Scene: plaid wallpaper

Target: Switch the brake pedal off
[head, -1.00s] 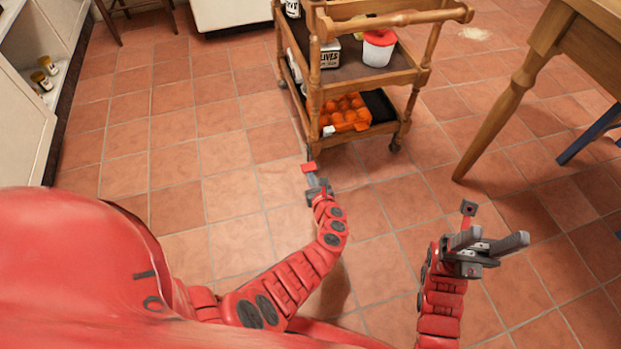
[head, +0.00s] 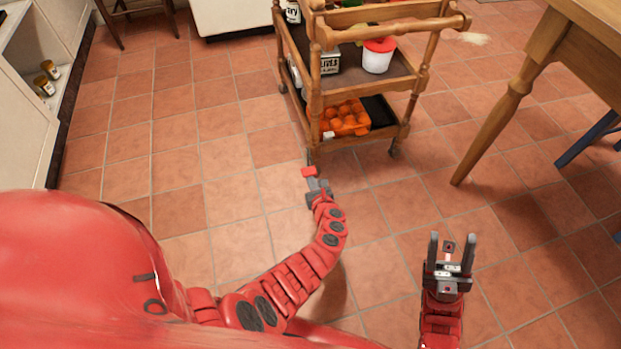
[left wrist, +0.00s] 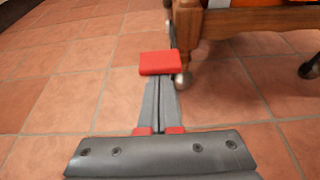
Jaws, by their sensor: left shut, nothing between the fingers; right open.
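The brake pedal is a small red block (head: 308,172) low at the trolley's near-left leg. It also shows in the left wrist view (left wrist: 160,62), left of the leg's caster. My left gripper (head: 312,182) is shut and empty, with its fingers pointing at the pedal. In the left wrist view the pedal covers the fingertips (left wrist: 160,86), which seem to be under or just against it; I cannot tell if they touch. My right gripper (head: 452,237) is open and empty over the floor at lower right.
The wooden trolley (head: 316,100) stands ahead, carrying an orange egg carton (head: 345,117), a white tub with red lid (head: 377,56) and a tin. A table leg (head: 490,120) is at right. A shelf (head: 62,95) is at left. The tiled floor between is clear.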

